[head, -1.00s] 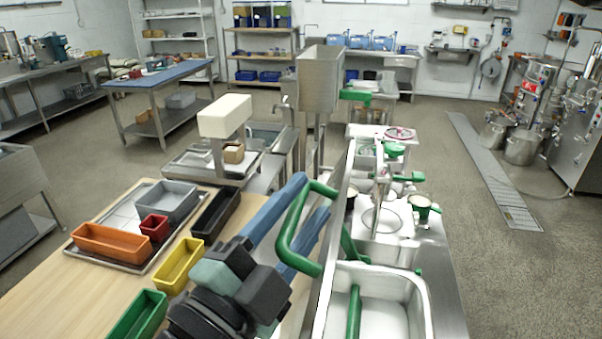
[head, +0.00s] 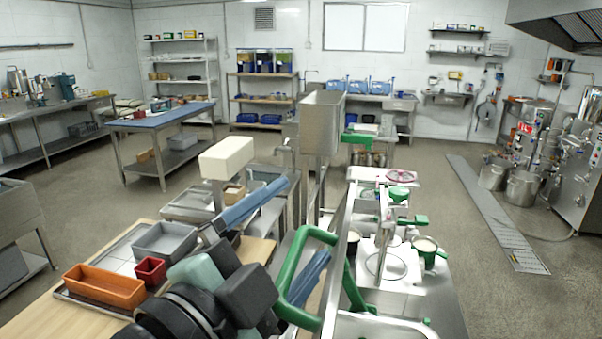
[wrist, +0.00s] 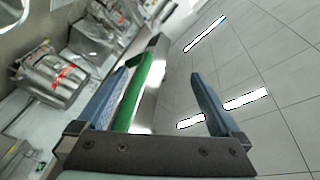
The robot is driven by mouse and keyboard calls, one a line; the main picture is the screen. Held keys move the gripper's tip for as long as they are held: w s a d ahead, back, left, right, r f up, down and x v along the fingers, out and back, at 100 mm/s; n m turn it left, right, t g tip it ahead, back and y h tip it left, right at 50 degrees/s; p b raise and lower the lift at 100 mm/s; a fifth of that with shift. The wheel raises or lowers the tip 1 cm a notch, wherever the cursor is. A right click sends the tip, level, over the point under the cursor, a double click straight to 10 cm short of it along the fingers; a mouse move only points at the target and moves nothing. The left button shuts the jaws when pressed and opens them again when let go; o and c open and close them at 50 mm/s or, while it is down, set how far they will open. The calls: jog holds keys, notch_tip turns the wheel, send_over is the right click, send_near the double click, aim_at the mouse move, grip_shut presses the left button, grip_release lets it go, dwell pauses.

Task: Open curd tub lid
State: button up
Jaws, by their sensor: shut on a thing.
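The curd tub (head: 385,329) is steel, and only its far rim shows at the bottom of the head view. Its steel lid (head: 337,255) stands raised at the tub's left side, seen almost edge-on. A green loop handle (head: 290,280) sticks out from the lid to the left. In the wrist view the green handle (wrist: 137,95) lies between the fingers, close along the left one. The exact contact with the other finger is hard to see. Most of the tub's inside is out of frame.
A steel bench with green-handled parts and cups (head: 424,250) continues beyond the tub. A steel hopper (head: 320,120) stands behind the lid. At left, a wooden table holds an orange bin (head: 104,287), a red bin (head: 150,270) and a grey bin (head: 165,240).

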jog(key=shift+s+d+r, duration=0.2)
jog(key=shift+d+r, duration=0.15)
jog(key=shift+r, duration=0.3)
jog(key=shift+s+d, duration=0.2)
jog(key=shift+d, duration=0.2)
jog(key=shift+s+a+f+b, duration=0.1)
jog(key=shift+a+f+b, duration=0.45)
jog(key=shift+a, duration=0.1)
jog(key=shift+c, duration=0.7)
jog(key=f+b+v, duration=0.2)
jog(key=b+v, duration=0.3)
jog(key=v, duration=0.9)
jog(key=shift+s+f, duration=0.2)
jog(key=shift+f, duration=0.1)
jog(key=shift+d, duration=0.15)
